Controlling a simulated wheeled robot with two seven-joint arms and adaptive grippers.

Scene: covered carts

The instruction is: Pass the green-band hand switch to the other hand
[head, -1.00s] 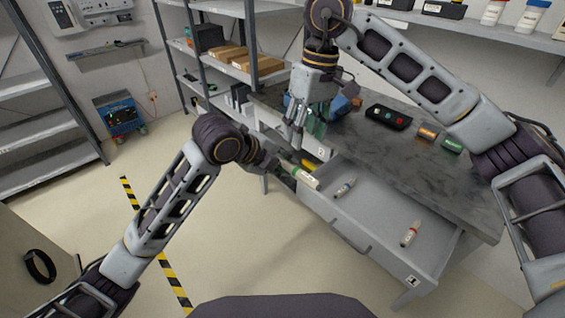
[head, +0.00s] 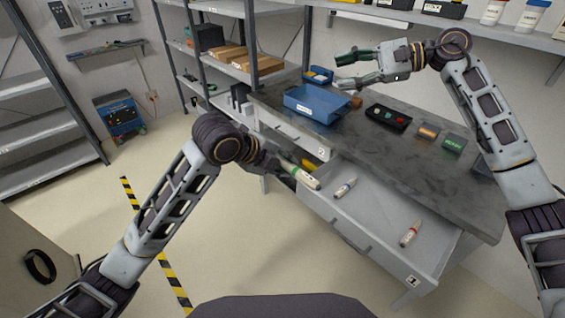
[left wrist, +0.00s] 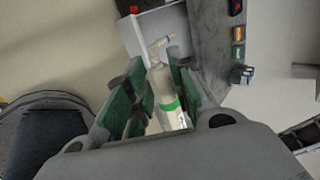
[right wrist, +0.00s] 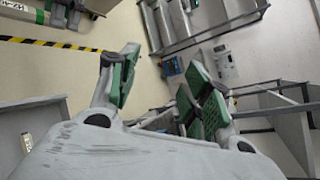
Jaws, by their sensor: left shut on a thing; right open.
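The green-band hand switch (head: 303,177) is a pale stick with a green ring. My left gripper (head: 283,164) is shut on one end of it, holding it tilted above the open drawer (head: 375,222). In the left wrist view the hand switch (left wrist: 164,92) lies between the green finger pads, its green band close to the palm. My right gripper (head: 343,72) is open and empty, above the back of the bench and well apart from the switch. The right wrist view shows its spread green-padded fingers (right wrist: 155,85) with nothing between them.
The drawer holds a blue-band switch (head: 345,187) and a red-band switch (head: 410,234). On the grey bench (head: 365,150) stand a blue bin (head: 317,106), a black tray (head: 388,119) and small orange and green blocks. Shelving (head: 250,45) stands behind.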

